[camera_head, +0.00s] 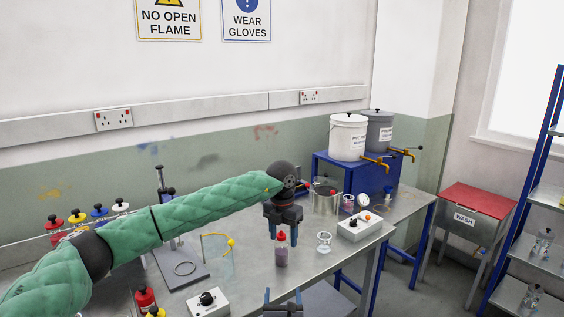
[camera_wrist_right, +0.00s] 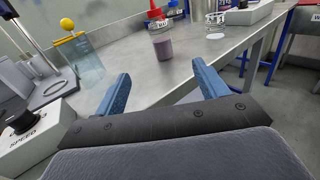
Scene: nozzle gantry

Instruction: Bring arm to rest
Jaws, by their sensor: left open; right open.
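My left arm, in a green quilted sleeve, reaches across the bench in the head view. Its gripper (camera_head: 283,233) points down, open, just above a small bottle (camera_head: 281,256) with a red cap and purple contents. The bottle stands upright on the metal bench; I cannot tell whether the fingers touch its cap. It also shows in the right wrist view (camera_wrist_right: 163,47), beyond my right fingers. My right gripper (camera_head: 283,295) is at the bottom edge of the head view. In the wrist view its blue fingers (camera_wrist_right: 160,80) are spread with nothing between them.
A small jar (camera_head: 324,242), a white box (camera_head: 360,227) and a metal pot (camera_head: 325,202) stand right. Bare bench surrounds the bottle.

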